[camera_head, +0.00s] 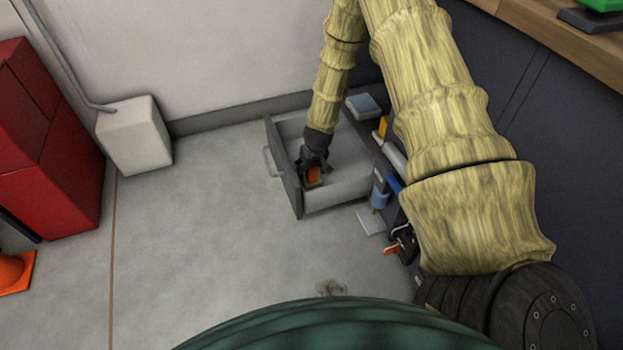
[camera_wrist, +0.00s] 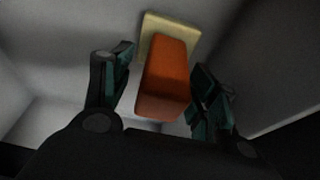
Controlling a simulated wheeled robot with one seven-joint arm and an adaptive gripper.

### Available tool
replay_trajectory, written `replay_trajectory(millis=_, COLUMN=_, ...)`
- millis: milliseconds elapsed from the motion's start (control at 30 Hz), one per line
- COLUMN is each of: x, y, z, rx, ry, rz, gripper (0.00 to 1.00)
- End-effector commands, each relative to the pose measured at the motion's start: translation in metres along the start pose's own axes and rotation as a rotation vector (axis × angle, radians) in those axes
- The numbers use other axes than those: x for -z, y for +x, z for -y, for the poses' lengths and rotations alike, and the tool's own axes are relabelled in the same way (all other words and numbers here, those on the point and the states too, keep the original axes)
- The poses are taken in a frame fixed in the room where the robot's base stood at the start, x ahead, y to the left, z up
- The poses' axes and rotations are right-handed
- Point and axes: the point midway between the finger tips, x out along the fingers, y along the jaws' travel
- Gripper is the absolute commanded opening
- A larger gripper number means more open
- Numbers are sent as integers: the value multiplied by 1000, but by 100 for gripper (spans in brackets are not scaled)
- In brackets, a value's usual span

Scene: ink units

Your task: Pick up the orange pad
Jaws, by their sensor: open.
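The orange pad (camera_wrist: 168,80) is a block with rounded edges, resting on or against a flat cream piece (camera_wrist: 155,24) in the wrist view. In the head view the orange pad (camera_head: 314,174) is small and partly hidden by my gripper (camera_head: 315,165). It is inside an open grey drawer (camera_head: 287,181), near the drawer's front panel. In the wrist view my gripper (camera_wrist: 163,85) is open, with one finger on each side of the pad. The left finger has a gap to the pad; the right finger is very close, and I cannot tell whether it touches.
The drawer walls rise close around my gripper. A white box (camera_head: 134,136) and a red cabinet (camera_head: 50,140) stand left. The floor (camera_head: 210,230) between is clear.

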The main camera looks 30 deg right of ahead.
Motion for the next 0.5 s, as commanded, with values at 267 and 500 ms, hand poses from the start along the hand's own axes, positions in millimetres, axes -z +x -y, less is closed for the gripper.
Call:
replay_trajectory(millis=267, x=1, y=6, z=0, rx=0, ry=1, rz=-1, gripper=59)
replay_trajectory(millis=500, x=1, y=6, z=0, rx=0, ry=1, rz=-1, gripper=22)
